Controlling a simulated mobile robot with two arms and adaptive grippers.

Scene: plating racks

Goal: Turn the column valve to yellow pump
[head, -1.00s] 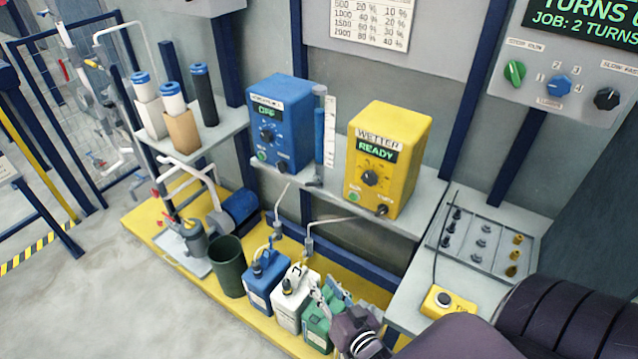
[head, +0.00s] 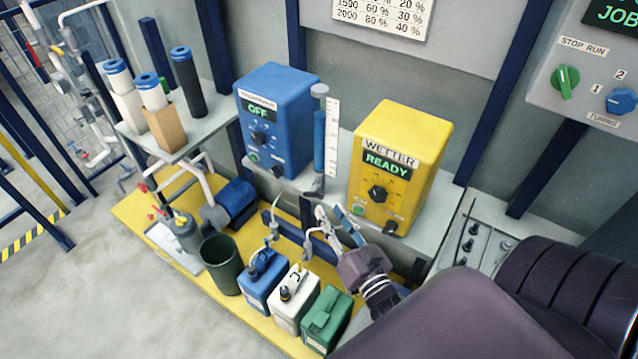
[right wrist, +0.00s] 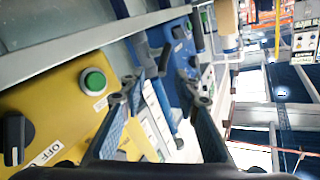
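The yellow pump (head: 405,140), labelled WETTER with READY on its display, stands on the shelf right of the blue pump (head: 285,95), whose display reads OFF. Between them is the upright column (head: 319,140), a blue-filled tube beside a white scale. The column valve (head: 314,190) is the dark grey fitting at its foot; its handle direction is hard to tell. My right gripper (head: 328,211) is just below and right of the valve, fingers apart and empty. In the right wrist view a dark part (right wrist: 150,58) shows ahead of the open fingers (right wrist: 157,88). My left gripper is out of view.
Blue, white and green jugs (head: 325,318) stand on the yellow floor tray (head: 135,212) below. A dark bin (head: 220,262) is left of them. Thin hoses hang by the shelf front. A control panel (head: 590,75) is at the upper right.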

